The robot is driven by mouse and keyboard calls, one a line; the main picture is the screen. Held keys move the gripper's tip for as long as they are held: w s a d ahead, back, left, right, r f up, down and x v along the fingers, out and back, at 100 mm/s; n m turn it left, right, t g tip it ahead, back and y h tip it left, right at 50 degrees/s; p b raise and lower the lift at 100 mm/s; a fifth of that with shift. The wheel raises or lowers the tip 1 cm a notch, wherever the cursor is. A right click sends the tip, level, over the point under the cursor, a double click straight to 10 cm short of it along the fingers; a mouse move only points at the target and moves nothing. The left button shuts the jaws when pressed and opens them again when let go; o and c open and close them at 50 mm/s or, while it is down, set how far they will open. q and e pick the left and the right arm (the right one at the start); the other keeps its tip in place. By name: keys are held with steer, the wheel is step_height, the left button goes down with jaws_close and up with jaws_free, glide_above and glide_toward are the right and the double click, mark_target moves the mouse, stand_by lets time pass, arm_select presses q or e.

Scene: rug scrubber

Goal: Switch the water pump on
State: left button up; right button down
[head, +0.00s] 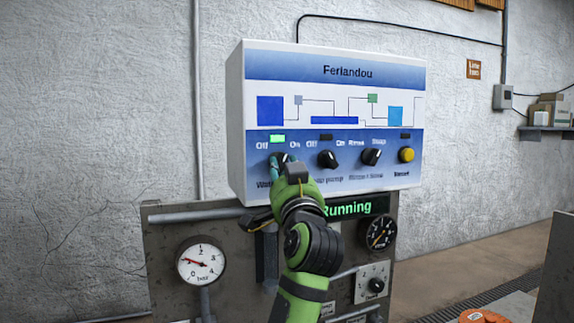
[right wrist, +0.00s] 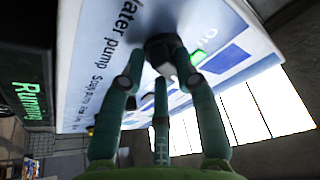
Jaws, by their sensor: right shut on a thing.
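The water pump knob (head: 281,158) is the leftmost black knob on the white control box. In the right wrist view the dark knob (right wrist: 160,49) sits beside the printed words "ater pump". My right gripper (head: 283,166) is shut on this knob; in the right wrist view its green fingers (right wrist: 159,72) close around it. The green lamp (head: 277,139) above the knob is lit, between "Off" and "On". The fingers hide much of the knob, so I cannot tell where its pointer is. My left gripper is not in view.
Two more black knobs (head: 327,159) (head: 371,157) and a yellow button (head: 406,155) are to the right, with dark lamps above. A display (head: 346,207) below reads "Running". A white gauge (head: 200,262) and a black gauge (head: 378,232) are on the lower panel.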

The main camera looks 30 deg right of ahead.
steer(key=shift+s+a+r+m+h, duration=0.15)
steer(key=shift+r+m, duration=0.15)
steer(key=shift+m, duration=0.2)
steer(key=shift+s+r+m+h, duration=0.15)
steer(key=shift+r+m, duration=0.1)
steer(key=shift+m, duration=0.25)
steer(key=shift+w, duration=0.1)
steer(key=c, duration=1.1)
jaws_free()
steer(key=shift+o, duration=0.6)
steer(key=shift+w+f, duration=0.1)
steer(key=shift+f, duration=0.05)
steer(key=shift+f, duration=0.1)
